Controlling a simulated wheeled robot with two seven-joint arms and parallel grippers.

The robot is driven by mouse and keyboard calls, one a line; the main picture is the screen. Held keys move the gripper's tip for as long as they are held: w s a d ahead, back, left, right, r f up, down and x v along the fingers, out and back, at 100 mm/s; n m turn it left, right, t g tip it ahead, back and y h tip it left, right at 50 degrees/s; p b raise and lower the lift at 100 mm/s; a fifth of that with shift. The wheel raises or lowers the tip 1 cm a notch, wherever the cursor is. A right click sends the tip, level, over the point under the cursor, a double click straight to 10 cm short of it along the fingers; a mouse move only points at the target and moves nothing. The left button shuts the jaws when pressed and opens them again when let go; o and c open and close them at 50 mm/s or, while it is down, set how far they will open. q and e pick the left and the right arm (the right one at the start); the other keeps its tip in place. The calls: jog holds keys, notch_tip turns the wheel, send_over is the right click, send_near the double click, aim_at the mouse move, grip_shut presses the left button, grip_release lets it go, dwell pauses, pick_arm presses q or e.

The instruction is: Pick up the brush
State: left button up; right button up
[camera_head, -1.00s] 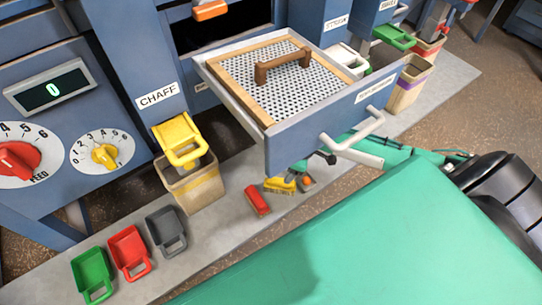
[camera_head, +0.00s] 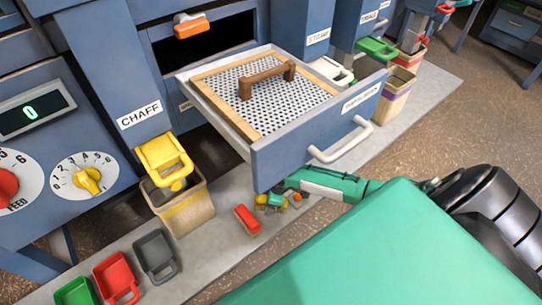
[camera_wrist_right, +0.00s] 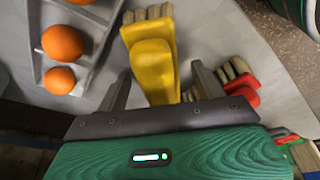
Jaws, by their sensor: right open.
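A yellow brush (camera_wrist_right: 152,66) with pale bristles lies between the spread fingers of my right gripper (camera_wrist_right: 161,72) in the right wrist view. The gripper is open, and I cannot tell whether either finger touches the brush. A red brush (camera_wrist_right: 238,86) lies just to the right, outside the fingers. In the head view the red brush (camera_head: 247,219) lies on the grey ledge, and the yellow brush (camera_head: 262,199) is mostly hidden by my right gripper. My right arm (camera_head: 330,185) reaches in from the right, below the open drawer's front. My left gripper is not in view.
The open sieve drawer (camera_head: 318,137) with its handle (camera_head: 342,142) overhangs my right gripper. A tray (camera_wrist_right: 85,14) with orange balls (camera_wrist_right: 63,43) lies left of the yellow brush. Grey (camera_head: 154,254), red (camera_head: 117,277) and green (camera_head: 75,292) scoops lie on the ledge (camera_head: 205,256).

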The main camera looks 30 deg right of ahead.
jog(key=shift+f, duration=0.2)
jog(key=shift+c, duration=1.3)
jog(key=c, duration=1)
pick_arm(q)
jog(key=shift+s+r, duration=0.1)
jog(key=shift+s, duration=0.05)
pick_arm(e)
jog(key=shift+o, duration=0.2)
jog(key=shift+r, duration=0.15)
